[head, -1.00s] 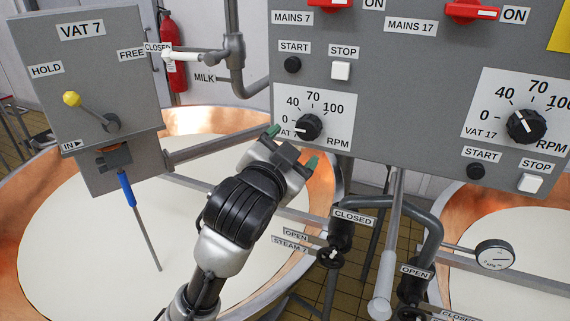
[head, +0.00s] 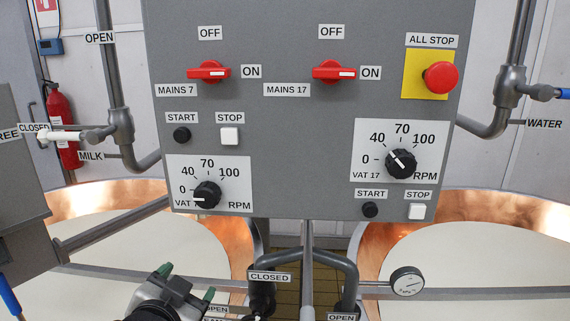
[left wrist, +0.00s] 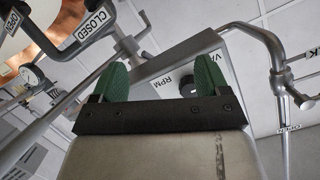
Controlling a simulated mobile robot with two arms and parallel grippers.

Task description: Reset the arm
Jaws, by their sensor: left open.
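My left gripper (head: 186,283) is open and empty, low in the head view, below the Vat 7 dial and in front of the left vat. Its two green fingertips point up and are apart. In the left wrist view the open fingers (left wrist: 160,80) frame the underside of the control panel (left wrist: 190,60), with a dark knob (left wrist: 187,83) behind them. Most of my left arm is below the head view's edge. The grey Vat 7 box (head: 15,190) is cut off at the left, so its lever is hidden. My right gripper is not in view.
The panel (head: 300,150) carries red mains switches (head: 209,72), both turned to ON, and a red stop button (head: 440,76). Pipes and valves (head: 262,292) marked CLOSED and OPEN stand right of my gripper. A gauge (head: 407,282) sits before the right vat (head: 480,250).

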